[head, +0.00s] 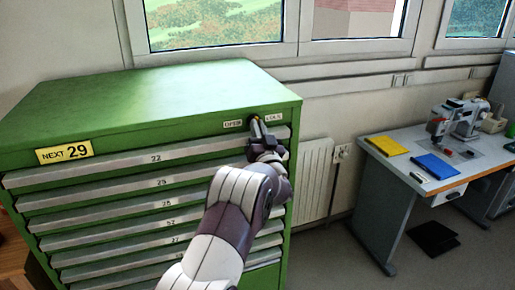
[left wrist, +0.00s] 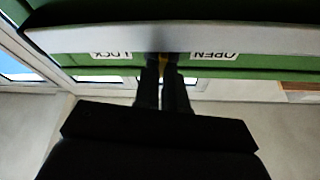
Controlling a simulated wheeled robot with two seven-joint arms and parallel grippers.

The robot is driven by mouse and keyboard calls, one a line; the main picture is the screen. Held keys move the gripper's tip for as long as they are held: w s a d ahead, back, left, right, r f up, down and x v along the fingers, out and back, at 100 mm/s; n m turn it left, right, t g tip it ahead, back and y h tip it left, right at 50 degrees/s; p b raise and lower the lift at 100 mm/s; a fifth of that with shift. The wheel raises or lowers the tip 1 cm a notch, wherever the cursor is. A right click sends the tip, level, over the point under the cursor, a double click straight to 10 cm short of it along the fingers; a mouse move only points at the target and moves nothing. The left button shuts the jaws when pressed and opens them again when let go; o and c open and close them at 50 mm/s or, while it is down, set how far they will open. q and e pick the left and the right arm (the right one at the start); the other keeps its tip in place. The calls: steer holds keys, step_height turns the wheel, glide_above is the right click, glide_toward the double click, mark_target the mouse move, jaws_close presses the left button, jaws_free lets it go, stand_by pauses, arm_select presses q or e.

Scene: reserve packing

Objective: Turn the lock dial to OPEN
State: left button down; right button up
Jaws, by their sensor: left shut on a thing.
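The lock dial (head: 257,119) is on the top right of the green cabinet's front (head: 130,150), between an OPEN label (head: 233,124) and a LOCK label (head: 273,117). Only a small dark and yellow part of it shows. My left gripper (head: 258,132) is shut on the dial. In the left wrist view the two fingers (left wrist: 165,85) close around a small yellow part, between the upside-down LOCK label (left wrist: 110,54) and OPEN label (left wrist: 214,55). The fingers hide most of the dial, so I cannot tell where it points. My right gripper is not in view.
The cabinet has several numbered drawers, all looking shut, and a yellow NEXT 29 sign (head: 64,152). A radiator (head: 312,180) stands right of it.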

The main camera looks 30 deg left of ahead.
arm_select(q)
steer(key=shift+w+d+f+n+g+y+b, duration=0.1)
steer(key=shift+n+g+y+b, duration=0.55)
steer(key=shift+n+g+b, duration=1.45)
steer(key=shift+w+r+n+g+y+b, duration=0.1)
steer(key=shift+n+g+y+b, duration=0.7)
steer(key=shift+n, duration=2.65)
steer(key=shift+d+f+n+g+y+b, duration=0.1)
steer(key=shift+n+g+y+b, duration=0.6)
steer(key=shift+n+b, duration=1.55)
steer(key=shift+n+h+p, duration=0.35)
steer(key=shift+n+p, duration=0.15)
steer(key=shift+n, duration=0.2)
steer(key=c, duration=1.2)
jaws_free()
